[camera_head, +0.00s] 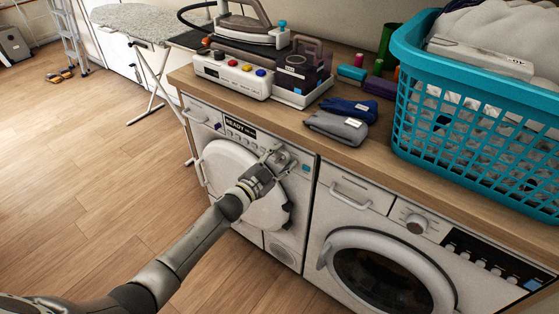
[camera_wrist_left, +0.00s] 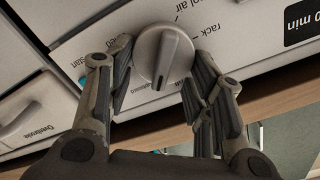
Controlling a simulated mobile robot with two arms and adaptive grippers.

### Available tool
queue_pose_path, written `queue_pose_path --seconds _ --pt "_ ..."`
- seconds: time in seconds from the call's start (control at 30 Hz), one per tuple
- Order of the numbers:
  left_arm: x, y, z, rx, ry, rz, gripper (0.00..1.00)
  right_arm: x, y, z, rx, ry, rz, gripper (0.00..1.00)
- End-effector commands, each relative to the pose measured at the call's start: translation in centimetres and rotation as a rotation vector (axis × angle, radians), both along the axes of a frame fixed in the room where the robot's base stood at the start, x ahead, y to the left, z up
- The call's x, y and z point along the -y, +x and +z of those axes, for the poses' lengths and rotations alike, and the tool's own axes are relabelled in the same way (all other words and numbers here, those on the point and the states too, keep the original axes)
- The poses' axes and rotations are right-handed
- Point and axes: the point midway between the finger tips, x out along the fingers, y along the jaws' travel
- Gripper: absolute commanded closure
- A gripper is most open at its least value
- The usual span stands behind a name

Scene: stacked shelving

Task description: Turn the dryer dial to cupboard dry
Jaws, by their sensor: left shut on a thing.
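The dryer (camera_head: 283,250) is the white left-hand machine under the counter, with a round door and a top panel. My left gripper (camera_head: 277,158) reaches its panel and hides most of the dial in the head view. In the left wrist view the grey dial (camera_wrist_left: 163,55) sits between the two fingers of my left gripper (camera_wrist_left: 163,60), which are shut on its sides. The dial's raised ridge points down in that picture. Printed labels around it are partly hidden; "rack" and "ol air" can be read. My right gripper is not in view.
The washing machine (camera_head: 375,245) stands to the right. On the wooden counter (camera_head: 370,160) are an iron (camera_head: 250,30), a white control box (camera_head: 232,75), folded cloths (camera_head: 338,126) and a teal laundry basket (camera_head: 480,110). The wooden floor at left is open.

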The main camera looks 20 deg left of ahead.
Motion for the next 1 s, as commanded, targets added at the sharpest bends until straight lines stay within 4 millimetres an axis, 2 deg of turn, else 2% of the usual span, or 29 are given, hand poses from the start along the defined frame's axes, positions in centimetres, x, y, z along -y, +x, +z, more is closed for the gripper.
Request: queue_pose_path --seconds 0.3,0.8,0.83,0.93,1.0 --pt "0.10 -0.08 -0.21 0.038 0.109 0.000 0.76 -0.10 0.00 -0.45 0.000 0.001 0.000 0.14" --pt "0.12 -0.10 -0.21 0.044 0.125 0.000 0.76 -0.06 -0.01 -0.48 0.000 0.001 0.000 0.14" --pt "0.12 -0.10 -0.21 0.044 0.125 0.000 0.50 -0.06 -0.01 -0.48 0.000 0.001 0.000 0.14" --pt "0.12 -0.09 -0.21 0.044 0.125 0.000 0.37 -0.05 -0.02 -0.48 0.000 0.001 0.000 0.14" --pt "0.12 -0.09 -0.20 0.044 0.125 0.000 0.35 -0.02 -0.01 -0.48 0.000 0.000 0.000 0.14"
